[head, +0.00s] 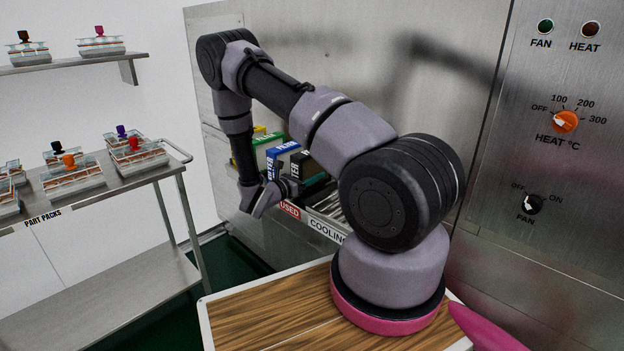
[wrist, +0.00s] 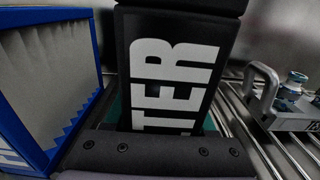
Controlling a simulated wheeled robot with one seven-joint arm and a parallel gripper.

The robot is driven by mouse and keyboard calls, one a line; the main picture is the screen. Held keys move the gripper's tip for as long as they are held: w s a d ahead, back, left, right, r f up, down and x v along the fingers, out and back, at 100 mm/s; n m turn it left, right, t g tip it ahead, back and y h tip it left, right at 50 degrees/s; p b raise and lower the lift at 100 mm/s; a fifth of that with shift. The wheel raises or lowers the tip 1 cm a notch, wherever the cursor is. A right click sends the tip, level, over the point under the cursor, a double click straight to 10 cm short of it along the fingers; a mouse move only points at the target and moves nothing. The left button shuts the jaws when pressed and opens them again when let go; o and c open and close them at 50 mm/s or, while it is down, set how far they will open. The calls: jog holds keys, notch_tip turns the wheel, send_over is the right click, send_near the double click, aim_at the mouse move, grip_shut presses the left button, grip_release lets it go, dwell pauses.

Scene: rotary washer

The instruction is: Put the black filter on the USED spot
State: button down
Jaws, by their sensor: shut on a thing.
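The black filter (wrist: 170,75) with large white letters fills the middle of the wrist view, just beyond my gripper (wrist: 158,145). In the head view the black filter (head: 305,166) stands roughly upright, right of the blue filter, partly hidden by my arm. My gripper (head: 285,188) is shut on the black filter at its near side; the fingertips are hard to make out. The red USED label (head: 289,209) is on the front edge of the shelf, just below my gripper. The surface behind that label is mostly hidden.
A blue-framed filter (wrist: 60,120) stands close on the left; it also shows in the head view (head: 280,156). A metal part with a handle (wrist: 262,95) sits on the rod rack (wrist: 285,150) at right. A COOLING label (head: 327,228) is right of USED.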

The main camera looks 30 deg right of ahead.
jog(key=shift+f, duration=0.7)
jog(key=shift+f, duration=0.1)
jog(key=shift+c, duration=1.1)
grip_release()
jog(key=shift+a, duration=0.2)
jog(key=v, duration=1.1)
jog(key=shift+s+a, duration=0.2)
jog(key=shift+a, duration=0.15)
